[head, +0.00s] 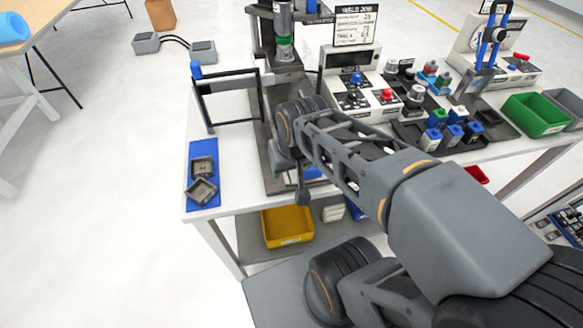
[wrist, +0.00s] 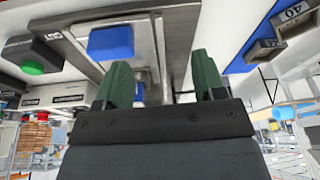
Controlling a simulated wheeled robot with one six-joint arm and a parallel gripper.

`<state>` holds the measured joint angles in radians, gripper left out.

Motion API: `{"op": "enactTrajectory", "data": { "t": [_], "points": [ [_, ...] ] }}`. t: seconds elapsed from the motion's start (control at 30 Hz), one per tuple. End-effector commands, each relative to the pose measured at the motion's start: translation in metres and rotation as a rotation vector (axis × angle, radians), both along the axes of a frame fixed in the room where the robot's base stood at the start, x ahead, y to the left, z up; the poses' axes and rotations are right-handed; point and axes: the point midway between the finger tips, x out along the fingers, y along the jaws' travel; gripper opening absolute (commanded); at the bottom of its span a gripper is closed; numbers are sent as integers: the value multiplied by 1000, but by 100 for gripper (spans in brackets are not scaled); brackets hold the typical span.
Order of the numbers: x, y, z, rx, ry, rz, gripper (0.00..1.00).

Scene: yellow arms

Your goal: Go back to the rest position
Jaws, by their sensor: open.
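My gripper shows in the wrist view (wrist: 163,80) as two dark green fingers spread apart, with nothing held between them. In the head view my arm reaches from the lower right over the white workbench (head: 232,120), and its wrist hangs down near the bench's front edge. The fingertips are hard to make out there. A blue block (wrist: 110,42) on a grey metal fixture shows beyond the fingers in the wrist view. In the head view, only a bit of blue (head: 313,172) shows behind my wrist.
A blue mat (head: 205,148) with two grey square parts (head: 203,166) lies left of my wrist. A black frame (head: 228,93), a press (head: 284,45) and a control box (head: 350,75) stand behind. A yellow bin (head: 287,227) sits below. Open floor lies left.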

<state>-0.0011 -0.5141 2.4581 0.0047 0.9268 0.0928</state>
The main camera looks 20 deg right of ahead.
Motion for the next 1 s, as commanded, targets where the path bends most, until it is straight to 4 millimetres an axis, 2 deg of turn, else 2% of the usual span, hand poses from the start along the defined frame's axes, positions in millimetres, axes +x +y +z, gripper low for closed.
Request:
{"op": "enactTrajectory", "data": {
  "t": [0.1,0.4,0.47,0.6,0.7,1.0],
  "points": [
    [-8,1,-6,-19,-14,80,63],
    [-9,2,-7,-24,-15,96,63],
    [-9,2,-1,-24,-18,96,63],
    [-9,2,29,-25,-33,99,63],
    [-10,2,41,-27,-43,100,63],
    [-10,2,43,-27,-46,100,63]
  ]
}}
